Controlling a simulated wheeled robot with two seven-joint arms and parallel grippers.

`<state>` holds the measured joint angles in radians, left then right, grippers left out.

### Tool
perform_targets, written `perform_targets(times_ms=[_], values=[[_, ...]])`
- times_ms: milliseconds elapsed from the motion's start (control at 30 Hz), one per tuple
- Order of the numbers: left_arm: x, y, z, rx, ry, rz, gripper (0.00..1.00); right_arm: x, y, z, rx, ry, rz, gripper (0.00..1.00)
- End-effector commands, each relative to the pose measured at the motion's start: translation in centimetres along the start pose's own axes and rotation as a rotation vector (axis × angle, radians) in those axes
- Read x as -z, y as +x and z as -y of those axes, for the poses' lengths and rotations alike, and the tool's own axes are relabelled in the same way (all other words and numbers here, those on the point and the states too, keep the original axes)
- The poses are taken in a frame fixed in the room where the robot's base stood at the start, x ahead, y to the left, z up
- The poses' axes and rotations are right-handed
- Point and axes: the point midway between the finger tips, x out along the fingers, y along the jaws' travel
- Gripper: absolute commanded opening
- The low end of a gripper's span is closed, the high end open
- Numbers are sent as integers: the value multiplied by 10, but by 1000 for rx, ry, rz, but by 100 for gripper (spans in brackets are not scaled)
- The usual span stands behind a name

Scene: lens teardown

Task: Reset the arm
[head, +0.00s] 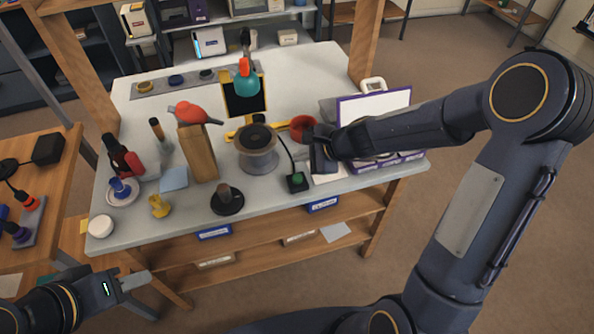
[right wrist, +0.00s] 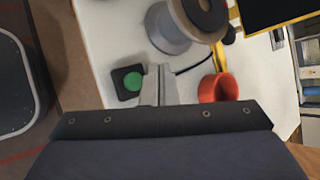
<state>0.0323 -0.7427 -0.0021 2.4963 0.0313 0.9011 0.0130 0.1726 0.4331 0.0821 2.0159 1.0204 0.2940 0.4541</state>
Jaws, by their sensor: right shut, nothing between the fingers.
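My right arm reaches in from the right in the head view. Its gripper (head: 318,156) is over the right part of the white workbench (head: 285,215), left of a white case with purple edges (head: 375,106). In the right wrist view the fingers of this gripper (right wrist: 159,82) are together and empty, between a black box with a green button (right wrist: 131,81) and a red ring-shaped cup (right wrist: 217,88). My left gripper (head: 134,281) is low at the left, off the front edge of the bench, near no object. Its finger gap cannot be made out.
A grey spool-like stand (head: 258,161) is left of my right gripper. A wooden side table (head: 40,190) is at the left. Shelves run under the bench.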

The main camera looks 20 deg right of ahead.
Motion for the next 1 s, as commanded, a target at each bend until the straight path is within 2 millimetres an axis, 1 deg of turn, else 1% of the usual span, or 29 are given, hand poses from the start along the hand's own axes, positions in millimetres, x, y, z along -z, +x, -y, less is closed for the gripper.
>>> perform_targets(times_ms=[33,467,567,667,767,800,867,900,967,1000], values=[[1,-3,-1,0,0,0,36,-2,-2,2,0,0,0,0],[0,-1,0,0,0,0,36,-1,-1,1,0,0,0,0],[0,-1,-1,0,0,0,36,-3,-6,2,3,-21,3,0],[1,-1,-1,0,0,0,36,-14,-27,2,11,-119,16,0],[1,-1,-1,0,0,0,36,-34,-66,-3,18,-311,36,0],[1,-1,-1,0,0,0,36,-43,-84,-9,18,-409,41,0],[1,-1,-1,0,0,0,36,-54,-111,-22,11,-559,44,0],[0,-1,0,0,0,0,36,-59,-128,-32,2,-659,43,0],[0,-1,0,0,0,0,36,-65,-151,-50,-15,-803,34,0],[0,-1,0,0,0,0,36,-67,-166,-63,-30,-896,25,0]])
